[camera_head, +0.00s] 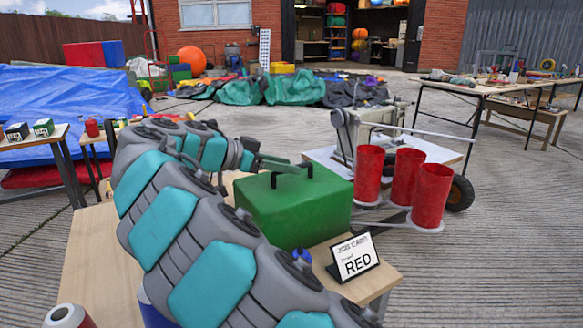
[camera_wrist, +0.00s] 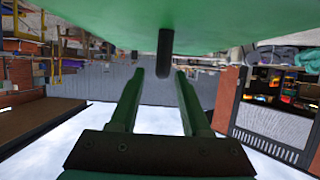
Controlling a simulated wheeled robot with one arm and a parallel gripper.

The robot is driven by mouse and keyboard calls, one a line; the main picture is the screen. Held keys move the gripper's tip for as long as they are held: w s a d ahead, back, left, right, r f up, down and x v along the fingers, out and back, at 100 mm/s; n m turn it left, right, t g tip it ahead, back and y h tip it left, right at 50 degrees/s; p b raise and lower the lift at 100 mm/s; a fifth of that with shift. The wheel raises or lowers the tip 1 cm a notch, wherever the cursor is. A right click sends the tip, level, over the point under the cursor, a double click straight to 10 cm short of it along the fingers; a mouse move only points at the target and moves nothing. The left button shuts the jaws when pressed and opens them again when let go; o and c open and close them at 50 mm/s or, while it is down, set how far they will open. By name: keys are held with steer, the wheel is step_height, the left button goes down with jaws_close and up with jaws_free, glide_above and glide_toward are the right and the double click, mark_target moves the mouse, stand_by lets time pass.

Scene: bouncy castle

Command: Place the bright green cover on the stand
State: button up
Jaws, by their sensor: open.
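A green box-shaped cover (camera_head: 295,208) with black handles on top sits on a wooden table (camera_head: 100,255). My gripper (camera_head: 272,160) is open beside the handles, at the cover's back left. In the wrist view, which looks upside down, the cover's green surface (camera_wrist: 160,15) fills the top. A dark handle part (camera_wrist: 165,50) shows between and just beyond the two open fingertips of my gripper (camera_wrist: 160,76). I see no contact between fingers and handle. My arm hides part of the cover's left side and the table. I cannot tell which thing is the stand.
A job card reading RED (camera_head: 354,258) stands at the table's front right. Several red cylinders (camera_head: 404,178) and a pale machine (camera_head: 352,130) are on a wheeled cart to the right. A workbench (camera_head: 500,88) stands farther right. Concrete floor (camera_head: 490,250) is clear at right.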

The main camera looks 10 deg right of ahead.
steer(key=v, duration=0.8)
steer(key=shift+r, duration=0.1)
steer(key=shift+s+a+r+p, duration=0.15)
steer(key=shift+a+r+p, duration=0.05)
steer(key=shift+a+p, duration=0.45)
steer(key=shift+s+d+r, duration=0.1)
steer(key=shift+d+r, duration=0.05)
steer(key=shift+d, duration=0.2)
steer(key=s+d+r+n+g+y, duration=0.2)
steer(key=s+d, duration=0.3)
steer(key=d, duration=0.6)
steer(key=s+d+f+n+y, duration=0.3)
steer(key=s+d+f, duration=0.2)
steer(key=s+d, duration=0.25)
steer(key=s+a+f+n+g+y, duration=0.2)
steer(key=s+a+f+n+y, duration=0.2)
steer(key=s+f, duration=0.6)
steer(key=s+a+f+n+g+y, duration=0.1)
steer(key=s+a+f+n+y, duration=0.2)
steer(key=s+f, duration=0.8)
steer(key=s+a+n, duration=0.1)
steer(key=s+n, duration=0.1)
steer(key=s, duration=0.3)
steer(key=shift+s+g+y, duration=0.3)
steer(key=shift+g+y, duration=0.1)
